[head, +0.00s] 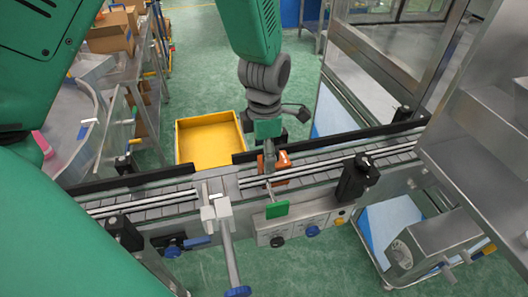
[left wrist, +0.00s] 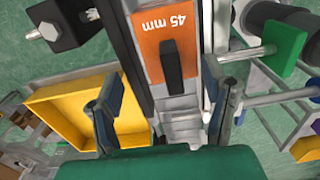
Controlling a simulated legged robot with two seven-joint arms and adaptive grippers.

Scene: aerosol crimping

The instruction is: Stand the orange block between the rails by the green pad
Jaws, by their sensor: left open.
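The orange block (head: 284,168) is on the conveyor between the rails (head: 325,160), just behind the green pad (head: 277,210). In the left wrist view the block (left wrist: 165,50) shows an orange face marked "45 mm" with a dark raised bar on it. The green pad (left wrist: 284,46) is off to its right there, on a rod. My left gripper (head: 268,155) is at the block in the head view, partly covering it. In the left wrist view its fingers (left wrist: 163,105) are spread wide, with clear space to the block. My right gripper is not in view.
A yellow bin (head: 208,140) stands on the floor behind the conveyor. A metal clamp with a rod (head: 215,208) crosses the rails left of the block. A black post (head: 355,180) stands at the right. A steel machine (head: 480,140) borders the right side.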

